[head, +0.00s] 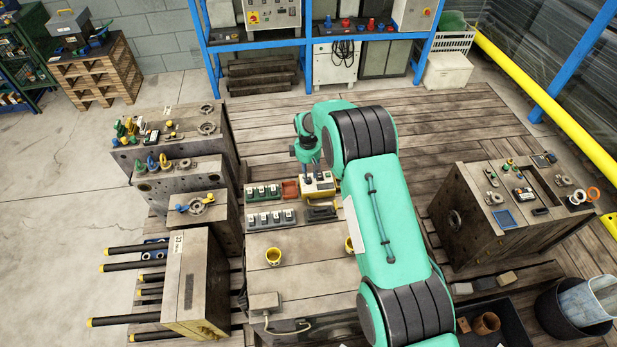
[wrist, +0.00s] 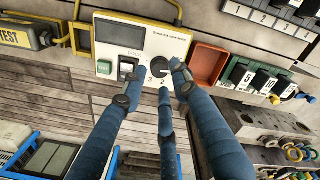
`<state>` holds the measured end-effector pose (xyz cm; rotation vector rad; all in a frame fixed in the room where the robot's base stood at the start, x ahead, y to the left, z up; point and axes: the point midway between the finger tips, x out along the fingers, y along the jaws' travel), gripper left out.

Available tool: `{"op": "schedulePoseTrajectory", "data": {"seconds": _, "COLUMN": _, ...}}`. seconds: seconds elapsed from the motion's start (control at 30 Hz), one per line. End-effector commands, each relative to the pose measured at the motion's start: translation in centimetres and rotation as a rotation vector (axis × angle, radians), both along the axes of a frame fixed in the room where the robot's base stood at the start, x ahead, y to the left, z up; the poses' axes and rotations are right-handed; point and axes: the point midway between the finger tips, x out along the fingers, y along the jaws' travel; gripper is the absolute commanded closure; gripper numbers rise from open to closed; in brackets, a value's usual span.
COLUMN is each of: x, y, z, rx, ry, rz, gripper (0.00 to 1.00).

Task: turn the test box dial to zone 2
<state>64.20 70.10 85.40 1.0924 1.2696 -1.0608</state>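The test box (head: 322,186) is a yellow-framed box with a pale panel, on the wooden bench near my gripper in the head view. In the wrist view the test box (wrist: 118,37) shows a screen, a green button, a black rocker switch and a dark round dial (wrist: 159,65). The numbers 3 and 2 show below the dial. My gripper (wrist: 157,78) has blue fingers spread apart, with the tips around the dial's near side. I see no clear contact. The dial's pointer and part of its scale are hidden or too small to read.
A red-orange tray (wrist: 208,66) sits beside the box, with rows of numbered switch blocks (wrist: 263,82) beyond it. A yellow-framed device marked TEST (wrist: 22,35) is at the left.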

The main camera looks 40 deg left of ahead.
Motion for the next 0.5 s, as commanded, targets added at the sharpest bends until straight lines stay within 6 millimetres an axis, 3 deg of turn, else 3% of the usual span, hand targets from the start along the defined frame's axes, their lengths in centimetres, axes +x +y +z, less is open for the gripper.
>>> {"op": "schedulePoseTrajectory", "data": {"seconds": 0.2, "x": 0.1, "y": 0.0, "z": -1.9, "rx": 0.001, "ry": -0.001, "rz": 0.0, "gripper": 0.71}}
{"op": "schedulePoseTrajectory", "data": {"seconds": 0.5, "x": 0.1, "y": 0.0, "z": -2.7, "rx": 0.001, "ry": -0.001, "rz": 0.0, "gripper": 0.71}}
